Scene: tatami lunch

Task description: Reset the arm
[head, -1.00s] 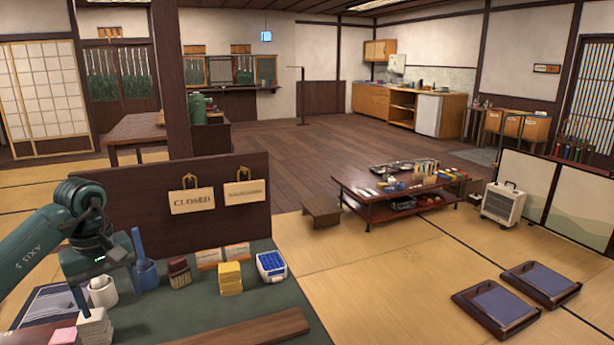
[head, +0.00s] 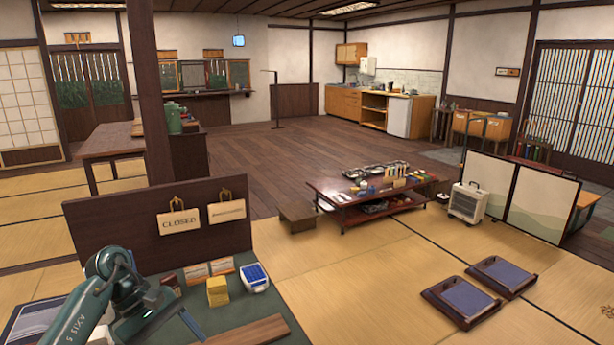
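My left arm comes in at the bottom left, dark green, over the green-topped counter (head: 210,322). Its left gripper (head: 150,318) is low over the counter, left of the yellow stack of blocks (head: 217,291). The fingers are dark, small and partly hidden by the arm, so I cannot tell whether they are open or hold anything. My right arm and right gripper do not show in the head view.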

